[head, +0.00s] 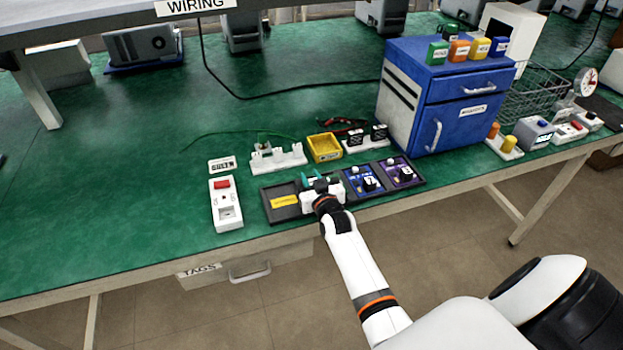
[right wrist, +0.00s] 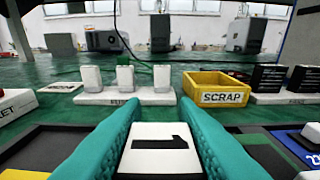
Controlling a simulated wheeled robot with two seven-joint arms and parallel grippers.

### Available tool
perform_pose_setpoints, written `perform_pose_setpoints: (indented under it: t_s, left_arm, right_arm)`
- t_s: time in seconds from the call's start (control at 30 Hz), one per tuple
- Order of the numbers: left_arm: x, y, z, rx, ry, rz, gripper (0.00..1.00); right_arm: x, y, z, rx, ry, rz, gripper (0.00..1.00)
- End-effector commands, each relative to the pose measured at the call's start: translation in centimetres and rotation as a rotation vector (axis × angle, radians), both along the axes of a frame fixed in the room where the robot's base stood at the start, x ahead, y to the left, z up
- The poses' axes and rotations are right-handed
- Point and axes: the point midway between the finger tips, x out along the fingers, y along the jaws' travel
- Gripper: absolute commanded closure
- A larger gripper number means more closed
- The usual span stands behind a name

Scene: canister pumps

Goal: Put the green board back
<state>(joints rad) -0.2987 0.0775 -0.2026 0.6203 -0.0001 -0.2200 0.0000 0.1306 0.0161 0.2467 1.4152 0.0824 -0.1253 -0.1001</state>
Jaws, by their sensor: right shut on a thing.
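My right gripper (head: 318,180) is over the dark tray (head: 270,217) near the table's front edge. Its teal fingers (right wrist: 158,140) are shut on a white block marked 1 (right wrist: 160,140). What lies under this block is mostly hidden by the fingers and hand, so I cannot tell the green board clearly or whether it touches the tray. To the right in the tray sit a blue board (head: 361,183) with a block marked 2 and a purple board (head: 401,172). The tray's left part holds a yellow label (head: 285,201). My left gripper is not in view.
Behind the tray are a white rack (head: 278,160), a yellow scrap bin (head: 324,147) and a holder with black blocks (head: 365,142). A white device with a red switch (head: 225,203) stands left. A blue cabinet (head: 440,100) stands right.

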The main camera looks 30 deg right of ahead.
Motion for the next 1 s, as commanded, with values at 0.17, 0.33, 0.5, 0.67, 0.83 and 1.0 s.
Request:
perform_pose_setpoints:
  t_s: [0.17,0.33,0.5,0.67,0.83,1.0]
  left_arm:
    - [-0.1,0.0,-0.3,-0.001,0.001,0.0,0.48]
    - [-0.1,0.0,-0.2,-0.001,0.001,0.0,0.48]
    - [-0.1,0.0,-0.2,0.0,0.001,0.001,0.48]
    - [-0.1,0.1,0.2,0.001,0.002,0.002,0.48]
    - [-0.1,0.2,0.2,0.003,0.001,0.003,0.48]
    - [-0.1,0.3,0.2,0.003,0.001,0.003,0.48]
  right_arm:
    - [0.0,0.0,-0.4,0.0,-0.001,0.0,0.72]
    - [0.0,0.0,-0.3,0.0,0.0,0.0,0.51]
    - [0.0,0.0,-0.3,0.0,0.0,0.0,0.51]
    - [-0.2,0.0,0.2,0.0,0.001,0.0,0.51]
    - [-2.7,0.6,0.4,0.0,0.001,0.0,0.51]
    - [-6.4,1.5,0.9,0.001,0.003,0.0,0.51]
